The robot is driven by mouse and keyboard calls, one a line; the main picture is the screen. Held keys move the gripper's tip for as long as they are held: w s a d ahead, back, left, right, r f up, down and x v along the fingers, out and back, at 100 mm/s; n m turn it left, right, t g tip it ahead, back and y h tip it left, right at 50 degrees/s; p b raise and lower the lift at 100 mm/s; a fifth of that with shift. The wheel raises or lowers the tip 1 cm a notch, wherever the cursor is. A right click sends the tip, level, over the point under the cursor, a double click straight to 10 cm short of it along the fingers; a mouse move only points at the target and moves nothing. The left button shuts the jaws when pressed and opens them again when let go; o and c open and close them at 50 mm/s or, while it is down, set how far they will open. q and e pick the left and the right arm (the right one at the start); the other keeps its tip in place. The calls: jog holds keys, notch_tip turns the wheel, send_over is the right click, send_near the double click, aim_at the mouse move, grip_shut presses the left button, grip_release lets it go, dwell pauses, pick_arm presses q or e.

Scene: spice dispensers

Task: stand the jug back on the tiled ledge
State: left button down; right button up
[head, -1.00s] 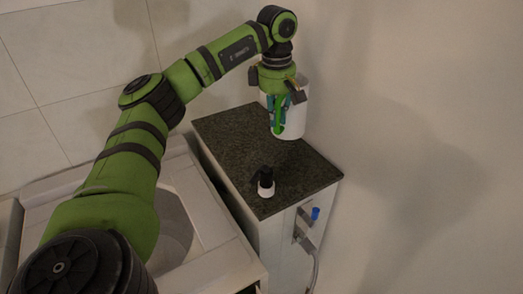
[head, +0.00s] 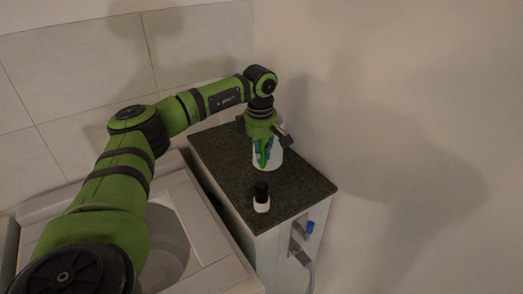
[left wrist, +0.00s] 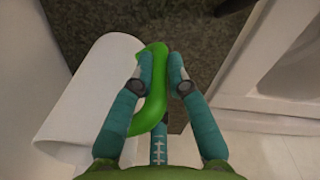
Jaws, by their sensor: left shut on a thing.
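The jug (head: 272,158) is a white cylinder with a green handle. My left gripper (head: 262,160) comes down from above and is shut on the handle. In the left wrist view the jug's white body (left wrist: 82,90) lies left of the fingers, and the green handle (left wrist: 152,105) passes between the teal fingertips (left wrist: 161,68). The jug is over the dark speckled top of the ledge (head: 218,150), toward its back right. I cannot tell whether its base touches the top. My right gripper is out of view.
A small black-and-white bottle (head: 261,198) stands on the ledge just in front of the jug. A blue knob (head: 310,227) on a metal fitting is on the ledge's front side. A basin (head: 165,245) lies left. Walls close in behind and right.

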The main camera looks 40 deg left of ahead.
pick_arm(q)
jog(key=shift+f, duration=0.1)
jog(key=c, duration=1.6)
grip_release()
jog(key=shift+f, duration=0.2)
jog(key=o, duration=0.4)
jog(key=shift+r, duration=0.1)
jog(key=shift+r, duration=0.1)
jog(key=shift+r, duration=0.2)
jog(key=r+b, duration=0.1)
jog(key=r, duration=0.2)
jog(key=r+b, duration=0.1)
jog(key=r, duration=0.3)
jog(key=r+b, duration=0.1)
jog(key=r, duration=0.2)
jog(key=shift+s+d+r, duration=0.15)
jog(key=shift+s+r, duration=0.15)
jog(key=shift+r, duration=0.5)
